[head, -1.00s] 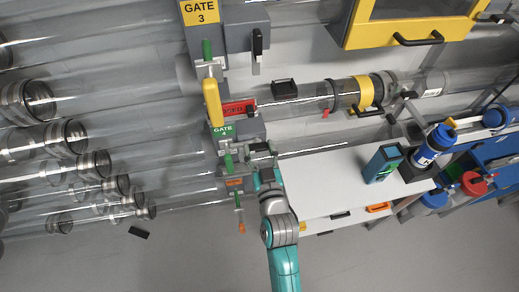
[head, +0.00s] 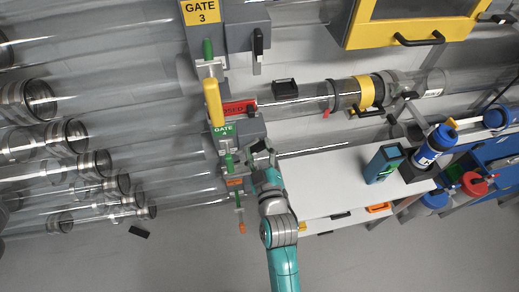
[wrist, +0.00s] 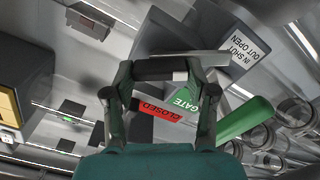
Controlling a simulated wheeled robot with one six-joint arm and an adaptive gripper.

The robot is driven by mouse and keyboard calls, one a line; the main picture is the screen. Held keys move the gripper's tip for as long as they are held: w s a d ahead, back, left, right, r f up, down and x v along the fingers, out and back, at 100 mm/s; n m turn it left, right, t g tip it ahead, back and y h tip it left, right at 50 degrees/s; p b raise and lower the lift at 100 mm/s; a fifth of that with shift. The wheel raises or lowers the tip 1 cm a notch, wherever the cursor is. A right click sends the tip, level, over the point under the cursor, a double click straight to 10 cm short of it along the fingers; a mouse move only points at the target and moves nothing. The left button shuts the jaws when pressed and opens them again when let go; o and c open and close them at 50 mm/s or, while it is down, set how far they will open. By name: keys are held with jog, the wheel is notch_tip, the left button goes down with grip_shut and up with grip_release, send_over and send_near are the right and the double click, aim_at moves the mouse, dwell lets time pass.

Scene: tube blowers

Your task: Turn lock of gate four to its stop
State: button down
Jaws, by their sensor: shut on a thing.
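Gate four's housing carries a green GATE 4 label (head: 223,132) beside a red CLOSED sign (head: 238,108). My gripper (head: 263,152) is at the right side of this housing. In the wrist view my gripper (wrist: 162,75) is shut on the dark bar-shaped lock handle (wrist: 155,69), with one finger at each end. The fingers hide part of the handle, and its exact angle to its stop cannot be told. The green label (wrist: 185,98) and red sign (wrist: 160,112) show just beyond it. Gate four's green handle (wrist: 245,120) lies to the right.
Gate three (head: 199,12) stands above, with its own black lock handle (head: 257,45) hanging down. A yellow handle (head: 212,102) is close to gate four. Clear tubes (head: 110,100) fill the left. A white bench (head: 320,185) lies right of my arm.

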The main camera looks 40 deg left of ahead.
jog(key=n, duration=0.5)
jog(key=shift+f+n, duration=0.1)
jog(key=shift+n, duration=0.2)
jog(key=n, duration=0.5)
jog(key=shift+s+f+n, duration=0.1)
jog(key=shift+f+n, duration=0.05)
jog(key=shift+n, duration=0.15)
jog(key=shift+c, duration=1.8)
grip_release()
jog(key=v, duration=1.2)
